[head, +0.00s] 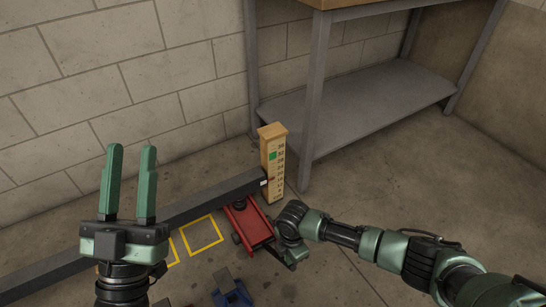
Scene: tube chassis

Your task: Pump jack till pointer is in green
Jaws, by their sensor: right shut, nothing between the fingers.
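A red floor jack (255,226) sits on the concrete floor, its far end under the end of a long dark tube (205,197). A wooden scale post (273,185) with a green patch (273,155) stands beside the tube end. A small pointer (264,183) at the tube end appears to be below the green patch; its exact reading is too small to tell. My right gripper (291,257) is shut at the near right end of the jack; it hides the handle area, and contact is unclear. My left gripper (131,149) is open and empty, raised at the left.
A blue stand (232,293) is at the bottom edge, partly cut off. Yellow floor squares (203,235) lie left of the jack. A grey metal workbench (355,105) stands behind right, one leg near the post. Floor at the right is clear.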

